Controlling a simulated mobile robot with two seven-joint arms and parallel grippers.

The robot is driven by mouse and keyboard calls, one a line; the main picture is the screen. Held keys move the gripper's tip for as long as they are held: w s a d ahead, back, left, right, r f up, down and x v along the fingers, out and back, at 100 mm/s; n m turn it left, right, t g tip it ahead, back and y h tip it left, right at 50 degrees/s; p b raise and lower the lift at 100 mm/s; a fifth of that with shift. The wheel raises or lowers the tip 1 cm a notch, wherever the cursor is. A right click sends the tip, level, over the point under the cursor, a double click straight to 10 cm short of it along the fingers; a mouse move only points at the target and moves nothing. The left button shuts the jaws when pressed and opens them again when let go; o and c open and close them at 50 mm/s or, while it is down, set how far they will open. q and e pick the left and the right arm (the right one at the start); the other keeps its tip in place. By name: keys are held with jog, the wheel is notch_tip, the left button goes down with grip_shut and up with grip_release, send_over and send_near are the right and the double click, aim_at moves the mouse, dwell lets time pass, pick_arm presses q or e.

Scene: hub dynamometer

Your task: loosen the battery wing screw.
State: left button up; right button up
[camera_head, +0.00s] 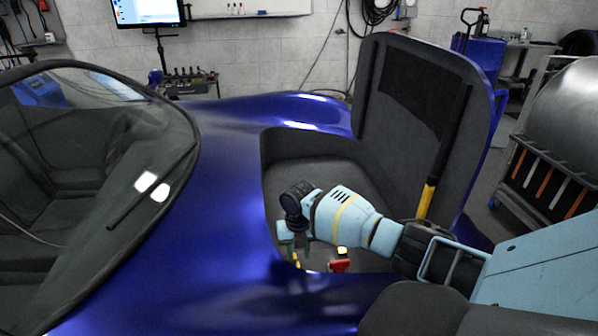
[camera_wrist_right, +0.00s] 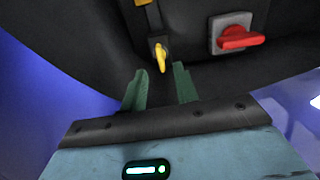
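The yellow wing screw (camera_wrist_right: 160,57) sits at the end of a dark strap or bracket in the right wrist view, just beyond my right fingertips. My right gripper (camera_wrist_right: 160,86) has its two green fingers apart with nothing between them, and the screw lies roughly in line with the gap. In the head view the right gripper (camera_head: 294,245) points down into the open compartment of the blue car. A bit of yellow (camera_head: 296,261) shows just below its fingers, probably the screw, partly hidden. My left gripper is not in view.
A red rotary switch (camera_wrist_right: 236,37) on a grey base is right of the screw; it also shows in the head view (camera_head: 340,265). The compartment's dark walls surround the gripper. The raised lid (camera_head: 405,100) stands behind, with a black and yellow strut (camera_head: 428,195).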

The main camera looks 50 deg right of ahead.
jog(key=shift+r, duration=1.35)
